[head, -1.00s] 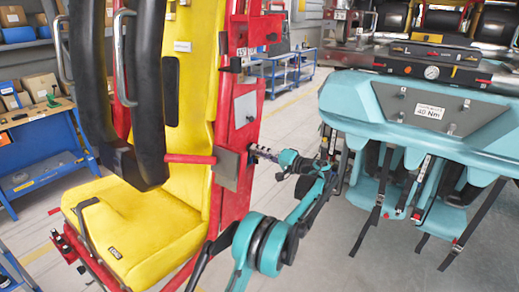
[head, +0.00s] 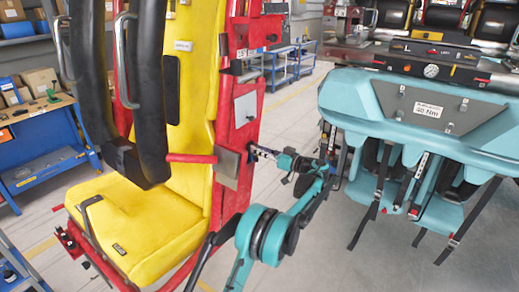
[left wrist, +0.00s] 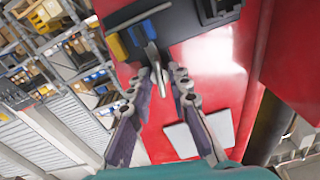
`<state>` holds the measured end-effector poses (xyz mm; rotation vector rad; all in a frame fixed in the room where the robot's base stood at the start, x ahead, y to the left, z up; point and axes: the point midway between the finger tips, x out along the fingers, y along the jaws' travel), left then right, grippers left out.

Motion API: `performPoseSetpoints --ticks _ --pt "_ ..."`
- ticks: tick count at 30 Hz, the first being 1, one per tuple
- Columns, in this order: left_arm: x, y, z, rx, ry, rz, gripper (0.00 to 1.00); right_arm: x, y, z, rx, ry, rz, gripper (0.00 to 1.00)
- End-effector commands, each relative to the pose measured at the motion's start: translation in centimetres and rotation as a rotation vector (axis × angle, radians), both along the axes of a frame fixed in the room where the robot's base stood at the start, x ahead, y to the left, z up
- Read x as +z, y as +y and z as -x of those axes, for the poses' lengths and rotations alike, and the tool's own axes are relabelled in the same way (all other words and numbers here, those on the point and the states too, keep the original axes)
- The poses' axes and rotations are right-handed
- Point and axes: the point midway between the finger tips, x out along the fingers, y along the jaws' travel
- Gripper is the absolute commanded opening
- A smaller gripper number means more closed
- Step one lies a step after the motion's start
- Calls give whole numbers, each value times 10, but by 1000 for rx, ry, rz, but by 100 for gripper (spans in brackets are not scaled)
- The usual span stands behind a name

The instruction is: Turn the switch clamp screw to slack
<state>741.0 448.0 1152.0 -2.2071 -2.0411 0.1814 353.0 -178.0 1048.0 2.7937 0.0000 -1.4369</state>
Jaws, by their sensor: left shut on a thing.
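The clamp screw's metal handle (left wrist: 153,57) shows in the left wrist view as a thin grey bar in front of a dark plate on the red frame. My left gripper (left wrist: 155,78) is shut on it, with a finger on either side. In the head view my left gripper (head: 258,152) reaches from the right to the edge of the red frame (head: 238,135) beside the yellow seat. The fingertips and the screw are too small there to tell apart. My right gripper is in neither view.
A yellow seat (head: 128,215) with black restraints (head: 150,95) stands left of the gripper. A blue workbench (head: 48,150) stands at the far left. Open floor lies between the seat and the car.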

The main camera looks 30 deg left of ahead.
Motion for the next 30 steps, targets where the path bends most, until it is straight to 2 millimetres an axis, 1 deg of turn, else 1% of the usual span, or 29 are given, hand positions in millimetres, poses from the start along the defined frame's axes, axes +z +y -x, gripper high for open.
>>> performPoseSetpoints --ticks 21,30 --pt "-1 0 0 0 -672 54 0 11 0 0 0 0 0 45" --pt "0 0 0 1 -850 67 0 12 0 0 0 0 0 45"
